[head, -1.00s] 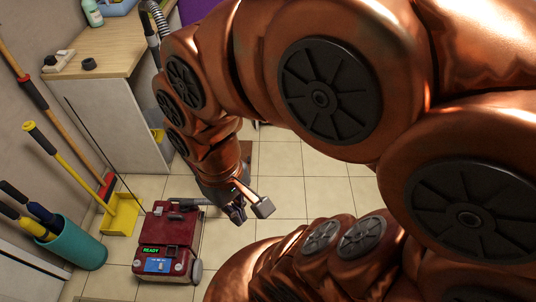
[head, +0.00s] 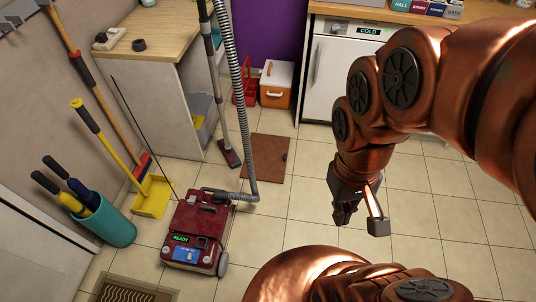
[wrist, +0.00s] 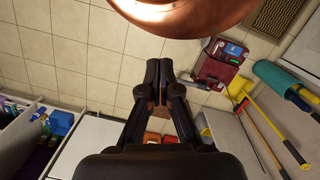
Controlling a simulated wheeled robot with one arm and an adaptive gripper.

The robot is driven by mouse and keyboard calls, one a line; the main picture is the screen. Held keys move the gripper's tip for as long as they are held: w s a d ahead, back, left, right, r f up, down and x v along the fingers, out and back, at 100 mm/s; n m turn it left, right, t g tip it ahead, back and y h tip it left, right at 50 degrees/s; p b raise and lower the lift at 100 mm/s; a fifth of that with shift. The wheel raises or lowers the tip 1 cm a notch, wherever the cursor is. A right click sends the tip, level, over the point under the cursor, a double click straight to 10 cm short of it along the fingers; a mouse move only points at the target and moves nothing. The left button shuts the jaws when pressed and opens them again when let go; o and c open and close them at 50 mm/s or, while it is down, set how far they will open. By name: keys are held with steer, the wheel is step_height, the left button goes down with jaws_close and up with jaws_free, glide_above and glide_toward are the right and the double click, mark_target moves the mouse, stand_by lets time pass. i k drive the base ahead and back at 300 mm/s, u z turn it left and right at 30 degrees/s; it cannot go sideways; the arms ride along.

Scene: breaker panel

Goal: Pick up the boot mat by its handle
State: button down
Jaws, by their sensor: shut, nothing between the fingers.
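A flat brown mat (head: 267,165) lies on the tiled floor in the head view, behind the red floor machine, with a small dark spot at its right edge that may be its handle. A second, dark wavy-patterned mat (head: 107,290) lies at the bottom left, cut by the frame; it shows in the wrist view (wrist: 272,14) at the top right. I take the brown one as the boot mat but cannot be sure. My gripper (head: 343,217) is shut and empty, pointing down over bare tiles, right of the brown mat. In the wrist view my gripper (wrist: 159,66) has its fingers together.
The red floor machine (head: 196,226) with hose stands between the mats. A floor nozzle (head: 229,153) is left of the brown mat. An orange-white cooler (head: 276,84) and red caddy (head: 246,86) stand behind. A teal bin (head: 108,225) is left. Tiles are clear around my gripper.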

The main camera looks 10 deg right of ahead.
mark_target(270, 152)
steer(key=z, duration=1.25)
steer(key=i, duration=2.3)
steer(key=u, duration=3.65)
